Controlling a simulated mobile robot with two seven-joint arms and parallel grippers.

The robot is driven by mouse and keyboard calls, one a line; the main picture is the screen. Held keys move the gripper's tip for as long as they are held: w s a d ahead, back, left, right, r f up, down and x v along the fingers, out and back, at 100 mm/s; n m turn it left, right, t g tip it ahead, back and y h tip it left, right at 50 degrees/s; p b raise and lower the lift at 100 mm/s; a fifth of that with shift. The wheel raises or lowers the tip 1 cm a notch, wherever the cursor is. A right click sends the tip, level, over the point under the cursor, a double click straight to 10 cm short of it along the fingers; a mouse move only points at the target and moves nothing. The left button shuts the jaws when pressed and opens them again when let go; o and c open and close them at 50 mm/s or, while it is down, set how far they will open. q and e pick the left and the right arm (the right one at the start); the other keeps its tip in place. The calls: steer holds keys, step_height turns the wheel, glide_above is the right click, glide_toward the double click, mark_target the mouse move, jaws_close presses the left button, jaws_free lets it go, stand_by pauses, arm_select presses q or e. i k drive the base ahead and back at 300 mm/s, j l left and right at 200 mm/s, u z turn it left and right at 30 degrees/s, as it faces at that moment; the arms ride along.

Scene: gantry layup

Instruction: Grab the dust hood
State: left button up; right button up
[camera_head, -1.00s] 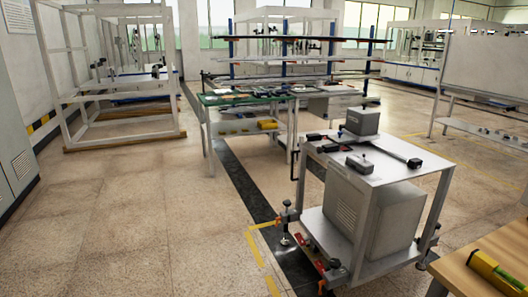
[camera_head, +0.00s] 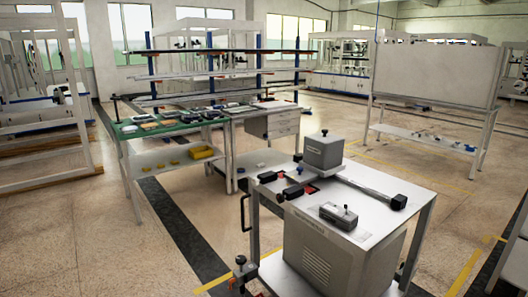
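A grey box-shaped cover with a black knob on top (camera_head: 323,152) stands upright at the far edge of the white cart's top; it looks like the dust hood, though no label shows. A lower, smaller grey block with a small knob (camera_head: 338,216) sits nearer on the same cart top (camera_head: 378,222). Neither of my grippers is in view, and nothing touches the cover.
A black-ended bar (camera_head: 362,187) and dark clamps (camera_head: 288,192) lie beside the cover. A green-topped workbench (camera_head: 160,128) with small parts stands behind left. A large grey cabinet (camera_head: 338,262) fills the cart's underside. Floor is open at left.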

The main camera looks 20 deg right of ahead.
mark_target(323, 151)
steer(key=i+z, duration=0.15)
steer(key=i, duration=0.5)
steer(key=i+j+z, duration=0.15)
steer(key=i, duration=0.5)
